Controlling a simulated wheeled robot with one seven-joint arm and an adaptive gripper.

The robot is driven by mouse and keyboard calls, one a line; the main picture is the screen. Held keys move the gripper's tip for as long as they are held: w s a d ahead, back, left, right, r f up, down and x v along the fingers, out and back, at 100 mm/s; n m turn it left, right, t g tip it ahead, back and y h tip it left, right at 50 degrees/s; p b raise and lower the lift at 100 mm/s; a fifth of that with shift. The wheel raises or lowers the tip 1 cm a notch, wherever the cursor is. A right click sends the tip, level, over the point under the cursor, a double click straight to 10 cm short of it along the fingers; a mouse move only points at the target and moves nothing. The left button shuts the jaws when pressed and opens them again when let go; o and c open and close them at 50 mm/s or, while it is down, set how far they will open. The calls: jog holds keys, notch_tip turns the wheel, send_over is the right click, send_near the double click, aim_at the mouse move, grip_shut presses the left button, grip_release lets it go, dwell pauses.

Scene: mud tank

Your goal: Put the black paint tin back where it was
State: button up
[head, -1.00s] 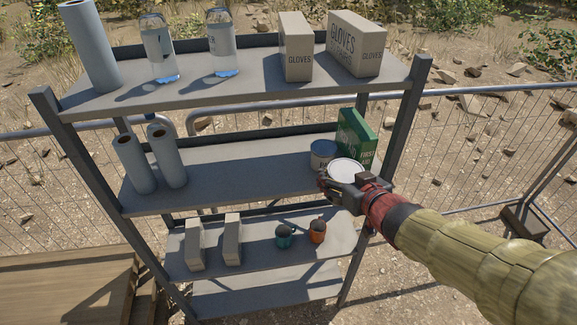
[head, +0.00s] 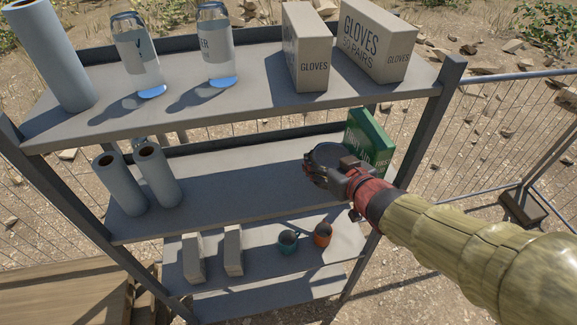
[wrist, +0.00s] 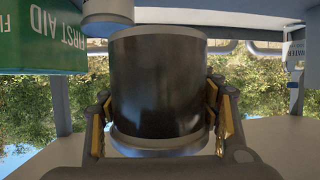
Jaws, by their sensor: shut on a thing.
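The black paint tin (wrist: 158,85) fills the middle of the wrist view, with a dark body and grey rims. My gripper (wrist: 160,118) is shut on it, with a finger on each side. In the head view my gripper (head: 322,172) is over the right part of the middle shelf (head: 225,185), left of the green first aid box. The tin's round top (head: 328,154) shows there in shade. I cannot tell whether the tin touches the shelf.
The green first aid box (head: 372,142) stands close at the right. A bluish-grey tin (wrist: 108,10) shows partly in the wrist view. Two paper rolls (head: 158,175) stand at the shelf's left; its middle is clear. The top shelf (head: 230,105) is above.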

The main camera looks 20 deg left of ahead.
jog(key=w+a+f, duration=0.2)
jog(key=a+f, duration=0.1)
jog(key=w+a+f, duration=0.2)
jog(key=a+f, duration=0.1)
jog(key=a, duration=0.1)
jog(key=w+a+f, duration=0.2)
jog(key=w+a, duration=0.1)
jog(key=shift+a+f+b, duration=0.3)
jog(key=shift+f+b, duration=0.05)
jog(key=shift+f, duration=0.05)
jog(key=shift+a+f, duration=0.2)
jog(key=shift+f, duration=0.2)
jog(key=shift+w+f, duration=0.1)
jog(key=shift+f, duration=1.35)
jog(key=shift+f, duration=0.1)
jog(key=o, duration=1.8)
